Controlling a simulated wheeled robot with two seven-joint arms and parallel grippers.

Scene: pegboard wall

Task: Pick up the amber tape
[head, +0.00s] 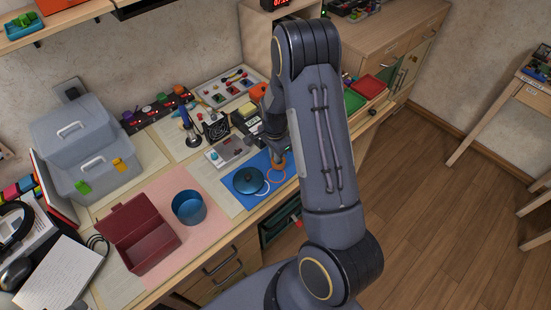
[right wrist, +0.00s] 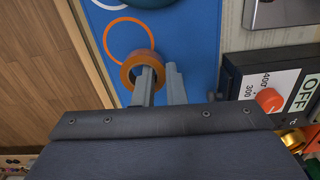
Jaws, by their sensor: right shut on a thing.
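The amber tape (right wrist: 130,72) is a small orange-brown ring in the right wrist view, over the blue mat (right wrist: 185,35). My right gripper (right wrist: 161,76) is shut on the wall of the ring, with one finger through its hole and the other outside it. I cannot tell whether the tape touches the mat or is just above it. In the head view my right gripper (head: 278,159) is over the right part of the mat (head: 233,196), and the arm hides part of the bench. My left gripper is in neither view.
A blue cup (head: 188,207) and an open dark red box (head: 137,235) stand to the left. Green and red trays (head: 369,87) are at right.

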